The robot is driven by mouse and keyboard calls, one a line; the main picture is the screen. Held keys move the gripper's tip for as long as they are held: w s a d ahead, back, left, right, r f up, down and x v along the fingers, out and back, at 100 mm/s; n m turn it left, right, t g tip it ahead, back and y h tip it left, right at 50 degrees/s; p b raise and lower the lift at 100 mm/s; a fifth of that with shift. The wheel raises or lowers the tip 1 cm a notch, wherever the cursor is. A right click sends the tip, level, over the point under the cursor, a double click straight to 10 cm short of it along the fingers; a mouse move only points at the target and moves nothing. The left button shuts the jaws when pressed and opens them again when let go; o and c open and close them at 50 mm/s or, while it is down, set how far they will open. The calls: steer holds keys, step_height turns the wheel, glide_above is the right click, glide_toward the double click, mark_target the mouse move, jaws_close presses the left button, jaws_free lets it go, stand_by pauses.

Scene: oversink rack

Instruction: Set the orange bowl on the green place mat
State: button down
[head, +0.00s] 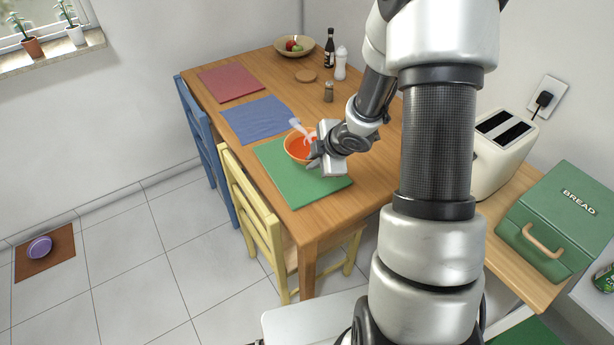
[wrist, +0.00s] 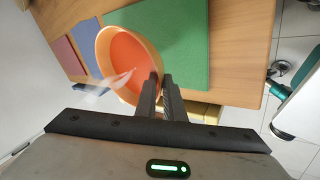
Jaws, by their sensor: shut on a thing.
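The orange bowl (head: 296,148) is at my gripper, over the back left part of the green place mat (head: 305,181) in the head view. My gripper (head: 316,154) is shut on the bowl's rim. In the wrist view the two dark fingers (wrist: 160,92) pinch the near wall of the bowl (wrist: 126,60), which looks tilted from this camera. A whitish spoon-like thing (wrist: 112,84) sticks out over its rim. The mat (wrist: 187,45) lies beyond the fingers. I cannot tell whether the bowl's base touches the mat.
A blue mat (head: 258,120) and a red mat (head: 231,83) lie farther along the table. A pepper mill (head: 328,92), white shaker (head: 341,64), dark bottle (head: 329,47) and fruit bowl (head: 295,46) stand at the back. A yellow chair (head: 254,210) and blue chair (head: 205,145) line the left edge.

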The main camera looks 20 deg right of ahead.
step_height(320, 180, down, 7)
steer(key=shift+f+b, duration=0.15)
steer(key=shift+b, duration=1.1)
steer(key=shift+f, duration=0.15)
steer(key=c, duration=1.9)
jaws_free()
steer(key=shift+o, duration=0.2)
